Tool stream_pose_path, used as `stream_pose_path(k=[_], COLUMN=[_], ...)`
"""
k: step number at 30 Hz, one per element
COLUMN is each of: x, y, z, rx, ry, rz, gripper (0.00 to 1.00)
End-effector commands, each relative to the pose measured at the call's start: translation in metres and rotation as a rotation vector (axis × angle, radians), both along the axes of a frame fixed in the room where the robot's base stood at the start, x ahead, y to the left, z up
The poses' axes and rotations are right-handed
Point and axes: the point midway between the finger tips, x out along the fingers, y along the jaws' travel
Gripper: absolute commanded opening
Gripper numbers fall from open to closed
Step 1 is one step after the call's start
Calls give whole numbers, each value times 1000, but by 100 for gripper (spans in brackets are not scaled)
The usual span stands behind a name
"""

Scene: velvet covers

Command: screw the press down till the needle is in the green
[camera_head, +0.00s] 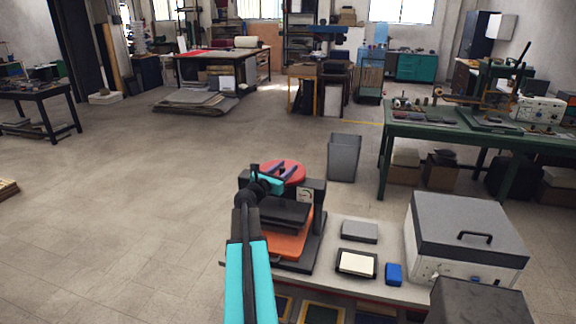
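The press (318,208) stands on the bench at the lower centre, with a black frame and an orange-red lower plate (287,245). A dark block (285,215) sits above that plate. A red round handwheel (294,178) tops the press. A small pale gauge (305,195) is on the frame's right side; its needle and green zone are too small to read. My gripper (279,171), cyan with dark fingers, is at the wheel and overlaps it in view. I cannot tell whether the fingers touch or grip it. My arm hides the press's left side.
The pale bench (335,235) also holds a grey block (359,231), a framed cream pad (356,263), a blue block (394,274) and a large grey-lidded box (466,238) at right. A grey bin (344,157) stands behind. Floor at left is clear.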

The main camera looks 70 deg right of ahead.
Motion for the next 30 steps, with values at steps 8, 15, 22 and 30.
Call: stream_pose_path(k=[8,15,22,30], x=[-3,-4,-4,-4], y=[-15,-16,-16,-16], z=[0,0,0,0], rx=[0,0,0,0], ry=[0,0,0,0], rz=[0,0,0,-1], gripper=[37,37,13,0])
